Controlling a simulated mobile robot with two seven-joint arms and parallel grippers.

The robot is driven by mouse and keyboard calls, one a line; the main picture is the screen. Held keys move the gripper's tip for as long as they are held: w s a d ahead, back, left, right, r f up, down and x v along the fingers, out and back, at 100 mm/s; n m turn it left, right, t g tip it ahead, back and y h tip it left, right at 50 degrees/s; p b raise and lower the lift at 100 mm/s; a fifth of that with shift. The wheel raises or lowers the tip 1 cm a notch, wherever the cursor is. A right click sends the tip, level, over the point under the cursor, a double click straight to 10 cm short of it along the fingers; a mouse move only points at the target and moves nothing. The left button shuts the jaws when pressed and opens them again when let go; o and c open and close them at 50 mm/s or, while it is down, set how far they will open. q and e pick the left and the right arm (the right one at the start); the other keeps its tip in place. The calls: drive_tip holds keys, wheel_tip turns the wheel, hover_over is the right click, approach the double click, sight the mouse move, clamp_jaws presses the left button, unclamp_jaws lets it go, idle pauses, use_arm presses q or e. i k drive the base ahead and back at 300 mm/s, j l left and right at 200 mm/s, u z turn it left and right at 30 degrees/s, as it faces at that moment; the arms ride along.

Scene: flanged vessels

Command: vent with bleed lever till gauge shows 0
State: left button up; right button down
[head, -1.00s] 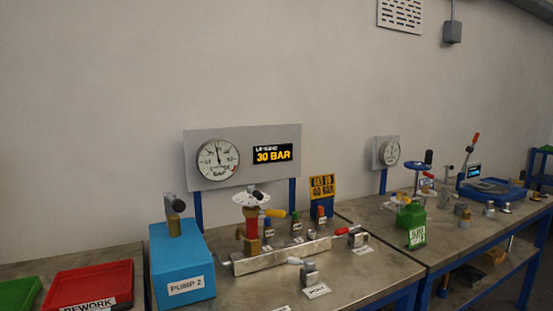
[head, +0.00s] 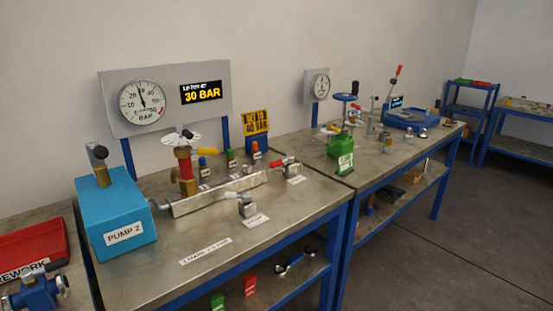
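The round pressure gauge (head: 142,102) hangs on a grey panel at the left in the head view. Its needle points nearly straight up, well off the low end of the scale. The display (head: 201,92) beside it reads 30 BAR. Below stands a red and brass valve column (head: 186,170) with a white flange on top and a yellow lever (head: 205,151) to its right. A grey block with a white-tipped lever (head: 246,205) and one with a red lever (head: 284,164) stand nearby. I cannot read which is the bleed lever. Neither gripper is in view.
A blue PUMP 2 box (head: 118,215) stands at the bench's left end. The steel bench top (head: 190,285) is clear at the front. A yellow sign (head: 256,123) stands behind, and a second bench with a green vessel (head: 341,144) is to the right. Open floor lies at right.

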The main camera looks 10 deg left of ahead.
sight(280, 162)
drive_tip(key=u, duration=0.75)
drive_tip(key=i+l+u, duration=0.15)
drive_tip(key=u, duration=0.2)
drive_tip(key=i+l+u, duration=0.1)
drive_tip(key=l+u, duration=0.6)
drive_tip(key=i+l+u, duration=0.1)
drive_tip(key=l+u, duration=0.25)
drive_tip(key=l, duration=0.75)
